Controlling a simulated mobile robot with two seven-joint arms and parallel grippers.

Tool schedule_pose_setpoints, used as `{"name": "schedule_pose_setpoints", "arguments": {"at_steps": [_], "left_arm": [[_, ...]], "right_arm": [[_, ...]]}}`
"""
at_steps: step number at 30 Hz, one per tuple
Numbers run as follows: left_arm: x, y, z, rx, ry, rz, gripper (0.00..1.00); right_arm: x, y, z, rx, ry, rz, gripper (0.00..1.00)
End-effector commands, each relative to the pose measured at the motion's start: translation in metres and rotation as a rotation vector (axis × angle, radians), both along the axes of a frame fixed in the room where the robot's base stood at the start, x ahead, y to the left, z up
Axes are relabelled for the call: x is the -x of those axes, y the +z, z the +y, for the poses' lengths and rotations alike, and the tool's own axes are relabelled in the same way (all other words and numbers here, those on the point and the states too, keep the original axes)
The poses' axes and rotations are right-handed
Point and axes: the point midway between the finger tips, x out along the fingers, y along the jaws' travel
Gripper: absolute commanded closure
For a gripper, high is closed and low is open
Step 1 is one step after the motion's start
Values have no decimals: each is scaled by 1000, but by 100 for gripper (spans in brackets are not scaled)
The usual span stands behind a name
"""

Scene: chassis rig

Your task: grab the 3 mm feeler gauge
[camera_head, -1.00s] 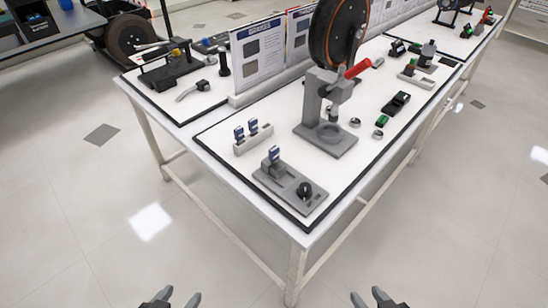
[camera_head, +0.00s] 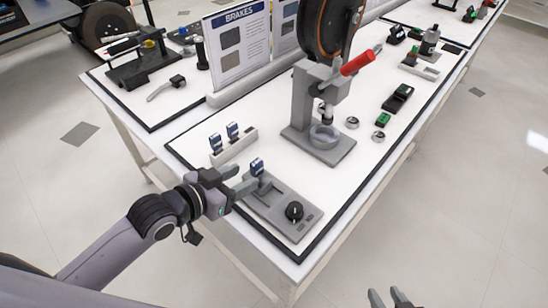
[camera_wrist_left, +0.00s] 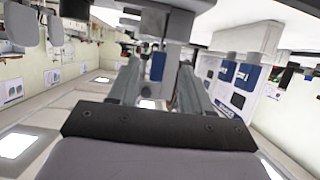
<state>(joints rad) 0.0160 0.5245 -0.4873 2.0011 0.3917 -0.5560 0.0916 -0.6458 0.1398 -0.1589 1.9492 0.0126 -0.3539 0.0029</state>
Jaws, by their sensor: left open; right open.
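Three small blue-topped gauges stand on the table. Two of them, the left one (camera_head: 216,143) and the right one (camera_head: 232,131), are in a pale rack (camera_head: 236,147). The third gauge (camera_head: 257,166) stands upright on a grey fixture plate (camera_head: 272,212). No thickness marking is readable. My left gripper (camera_head: 242,180) is open beside the third gauge. In the left wrist view, that gauge's blue top (camera_wrist_left: 158,67) shows between the open fingers (camera_wrist_left: 157,88), with no grip on it. My right gripper (camera_head: 390,298) is open and empty, off the table's front side.
A grey press (camera_head: 301,100) with a red handle (camera_head: 358,62) stands behind the fixture plate. A black knob (camera_head: 294,211) sits on that plate's right part. A brakes sign (camera_head: 238,50) stands behind. Small parts lie right of the press.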

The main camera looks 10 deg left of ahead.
Motion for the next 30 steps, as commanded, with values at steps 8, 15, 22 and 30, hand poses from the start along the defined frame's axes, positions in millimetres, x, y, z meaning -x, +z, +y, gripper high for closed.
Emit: {"name": "schedule_pose_setpoints", "arguments": {"at_steps": [8,15,22,30], "left_arm": [[-16,-3,-10,-2,-10,-1,51],[-36,-10,-24,-3,-9,-3,51],[-55,-19,-37,-3,-9,-3,51],[-58,-21,-39,-4,-10,-3,51]], "right_arm": [[1,-2,0,0,0,2,57],[2,-2,0,-1,0,4,57],[2,-3,0,-1,0,4,57],[2,-3,0,-1,0,4,57]]}}
